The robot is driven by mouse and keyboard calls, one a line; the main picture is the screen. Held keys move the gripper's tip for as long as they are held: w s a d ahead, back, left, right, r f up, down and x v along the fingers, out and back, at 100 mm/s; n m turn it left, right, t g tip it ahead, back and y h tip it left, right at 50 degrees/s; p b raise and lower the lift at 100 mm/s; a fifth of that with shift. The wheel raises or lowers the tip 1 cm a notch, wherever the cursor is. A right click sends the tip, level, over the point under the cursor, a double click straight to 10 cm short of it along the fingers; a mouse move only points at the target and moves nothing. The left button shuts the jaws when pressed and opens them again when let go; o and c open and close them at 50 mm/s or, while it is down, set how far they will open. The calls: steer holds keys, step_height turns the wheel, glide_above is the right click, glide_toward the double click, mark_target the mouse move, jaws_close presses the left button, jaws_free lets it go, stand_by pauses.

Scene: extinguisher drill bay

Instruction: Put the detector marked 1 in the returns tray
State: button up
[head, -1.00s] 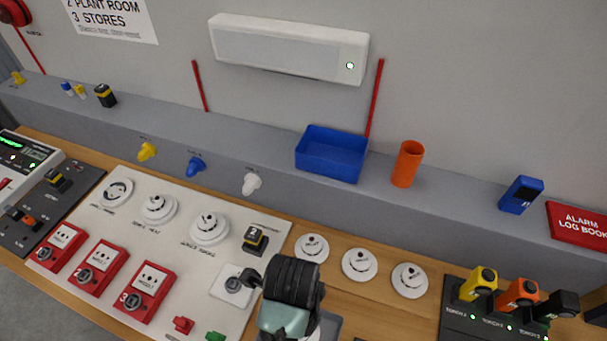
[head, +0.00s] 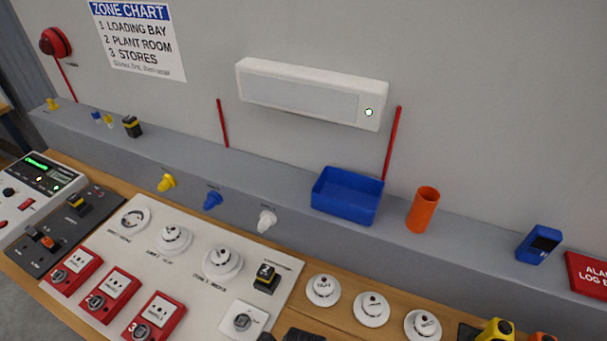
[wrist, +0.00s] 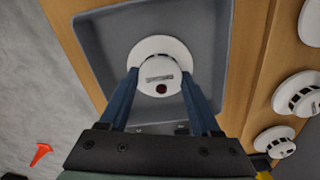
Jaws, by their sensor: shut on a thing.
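My gripper (wrist: 160,78) is shut on a white round detector (wrist: 158,55), with a blue finger on each side of it. The detector has a dark red spot and a small label that I cannot read, so its number is unclear. It is over or in a grey tray (wrist: 95,48) on the wooden bench; whether it touches the tray floor I cannot tell.
Several white detectors, one of them here (head: 322,290), stand on the bench beside the board (head: 100,240). A blue tray (head: 345,208) and an orange cup (head: 423,210) stand on the grey ledge. Yellow and orange torches (head: 495,332) are at the lower right.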

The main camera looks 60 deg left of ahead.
steer(key=shift+f, duration=0.15)
steer(key=o, duration=1.4)
steer(key=shift+o, duration=0.2)
step_height(320, 180, up, 12)
steer(key=shift+r+b, duration=0.2)
steer(key=shift+b, duration=0.1)
